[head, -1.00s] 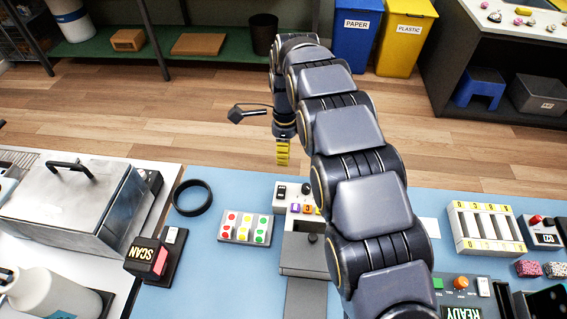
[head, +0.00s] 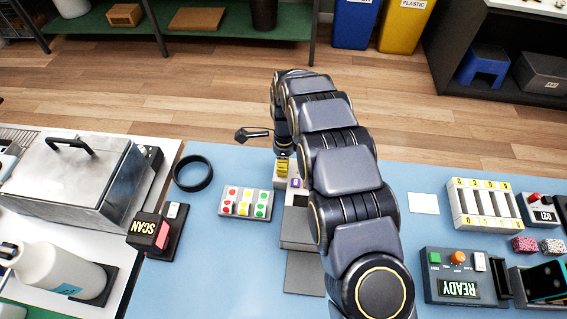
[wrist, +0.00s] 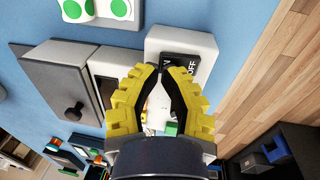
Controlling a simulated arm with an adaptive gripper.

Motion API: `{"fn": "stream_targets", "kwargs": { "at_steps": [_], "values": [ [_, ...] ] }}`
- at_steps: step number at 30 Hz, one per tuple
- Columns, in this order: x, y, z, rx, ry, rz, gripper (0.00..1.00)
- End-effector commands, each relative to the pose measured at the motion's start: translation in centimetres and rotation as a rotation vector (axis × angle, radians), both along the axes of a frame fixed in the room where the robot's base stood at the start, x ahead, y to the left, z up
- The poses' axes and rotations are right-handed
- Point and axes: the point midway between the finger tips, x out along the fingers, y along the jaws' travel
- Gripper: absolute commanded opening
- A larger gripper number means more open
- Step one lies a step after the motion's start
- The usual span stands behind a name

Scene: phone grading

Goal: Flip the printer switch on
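The printer is a pale box; in the head view its body (head: 303,199) shows only in part, behind my gripper and arm. In the wrist view its white switch end (wrist: 160,42) lies just beyond my fingertips. The black switch (wrist: 183,61) sits on that white top, with the word OFF legible beside it and partly covered by a fingertip. I cannot tell which way the switch is tipped. My gripper (wrist: 160,69) has yellow ribbed fingers with tips drawn together and nothing seen between them. It also shows over the printer in the head view (head: 282,177); contact is unclear.
A tray of coloured stickers (head: 246,203) lies left of the printer. The SCAN device (head: 150,232) and a black ring (head: 193,172) are further left. The READY box (head: 460,275) and a slotted white rack (head: 488,206) are at right.

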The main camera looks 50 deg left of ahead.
Motion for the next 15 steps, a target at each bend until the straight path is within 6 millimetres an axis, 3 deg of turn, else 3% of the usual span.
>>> {"fn": "stream_targets", "kwargs": {
  "at_steps": [15],
  "values": [
    [-0.28, -0.08, -0.74, 0.057, -0.055, 0.001, 0.0]
  ]
}}
